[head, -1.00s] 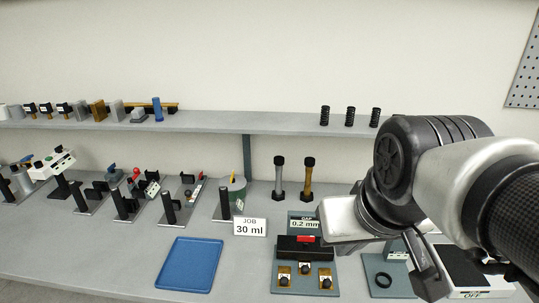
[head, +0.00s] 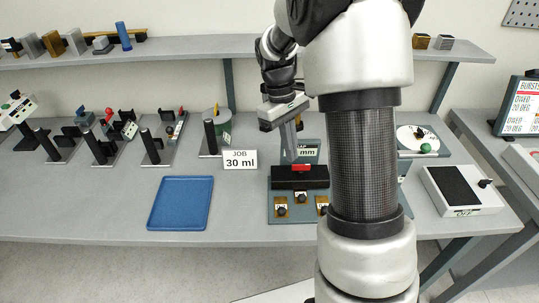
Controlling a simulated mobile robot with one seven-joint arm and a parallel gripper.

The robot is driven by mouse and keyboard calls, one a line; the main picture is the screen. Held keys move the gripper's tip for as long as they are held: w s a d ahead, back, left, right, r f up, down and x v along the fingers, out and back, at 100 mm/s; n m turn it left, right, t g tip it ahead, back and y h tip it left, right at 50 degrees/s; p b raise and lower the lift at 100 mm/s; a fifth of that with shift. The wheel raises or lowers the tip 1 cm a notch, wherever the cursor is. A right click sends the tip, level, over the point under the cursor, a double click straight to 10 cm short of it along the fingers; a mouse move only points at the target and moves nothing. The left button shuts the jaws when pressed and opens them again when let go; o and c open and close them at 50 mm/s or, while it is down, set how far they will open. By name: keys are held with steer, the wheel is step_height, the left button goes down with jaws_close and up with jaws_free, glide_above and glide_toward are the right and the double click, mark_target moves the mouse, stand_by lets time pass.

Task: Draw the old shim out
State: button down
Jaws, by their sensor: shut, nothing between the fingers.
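A black block (head: 290,178) stands on a grey-green base plate (head: 283,217) in the head view. A red tab (head: 302,168) shows at its top; I take this as the old shim, but its lower part is hidden in the block. My gripper (head: 291,160) points down just above and behind the block, its fingertips close to the left of the red tab. The fingers look shut and hold nothing. Whether they touch the tab or block cannot be told. A partly covered "mm" display (head: 308,151) is behind the block.
A black-topped scale-like device (head: 458,187) is further right.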

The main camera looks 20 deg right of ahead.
steer(key=f, duration=0.1)
steer(key=w+f, duration=0.1)
steer(key=f, duration=0.1)
steer(key=shift+w+n+g, duration=0.15)
steer(key=shift+n+g, duration=0.15)
glide_above(297, 198)
steer(key=w, duration=0.2)
steer(key=f, duration=0.9)
steer(key=shift+s+a+f, duration=0.25)
steer(key=shift+a+f, duration=0.05)
steer(key=shift+a, duration=0.1)
